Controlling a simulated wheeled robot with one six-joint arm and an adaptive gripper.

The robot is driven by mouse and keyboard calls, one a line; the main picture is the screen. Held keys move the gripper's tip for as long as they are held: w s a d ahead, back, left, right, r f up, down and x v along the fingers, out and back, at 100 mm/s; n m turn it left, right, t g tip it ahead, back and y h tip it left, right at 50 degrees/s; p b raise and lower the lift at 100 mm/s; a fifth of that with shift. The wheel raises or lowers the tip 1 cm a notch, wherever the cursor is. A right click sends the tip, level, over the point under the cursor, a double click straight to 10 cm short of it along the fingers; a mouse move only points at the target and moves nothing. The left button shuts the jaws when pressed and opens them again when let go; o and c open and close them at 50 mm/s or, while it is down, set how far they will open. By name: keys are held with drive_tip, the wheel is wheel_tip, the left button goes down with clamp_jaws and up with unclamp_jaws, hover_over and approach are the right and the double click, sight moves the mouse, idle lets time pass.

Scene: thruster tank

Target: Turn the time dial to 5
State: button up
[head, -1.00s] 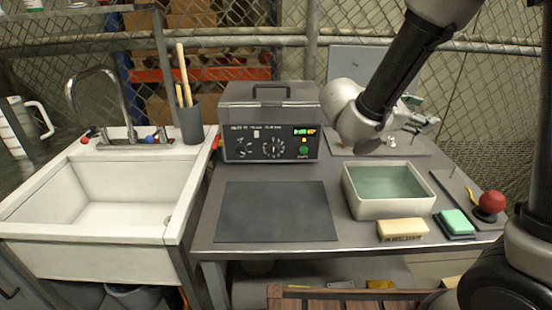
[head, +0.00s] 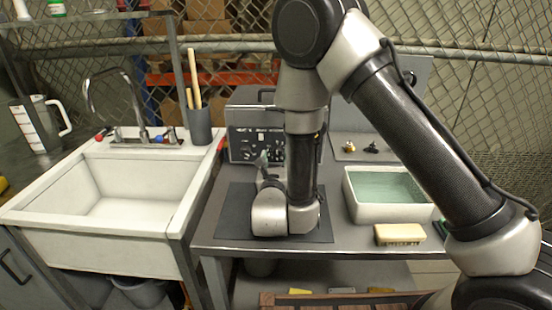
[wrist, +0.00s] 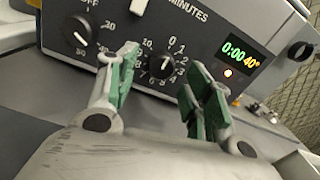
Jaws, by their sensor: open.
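The time dial (wrist: 161,70) is a black round knob with a numbered ring on the front of the grey cleaner (wrist: 208,32), below the word MINUTES. Its white mark seems to point up near 0, but it is small. The display (wrist: 238,53) reads 0:00 and 40°. My gripper (wrist: 162,78) is open and empty. Its green-padded fingers frame the time dial in the wrist view, one on each side, and seem short of touching it. In the head view my gripper (head: 264,168) is in front of the cleaner (head: 240,143), and my arm hides its right part.
A second black knob (wrist: 83,34), with OFF and numbers to 50, sits left of the time dial. A dark mat (head: 235,205) lies before the cleaner. The sink (head: 35,218) is left.

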drive_tip(key=shift+w+d, duration=0.1)
drive_tip(key=shift+w, duration=0.65)
drive_tip(key=c, duration=1)
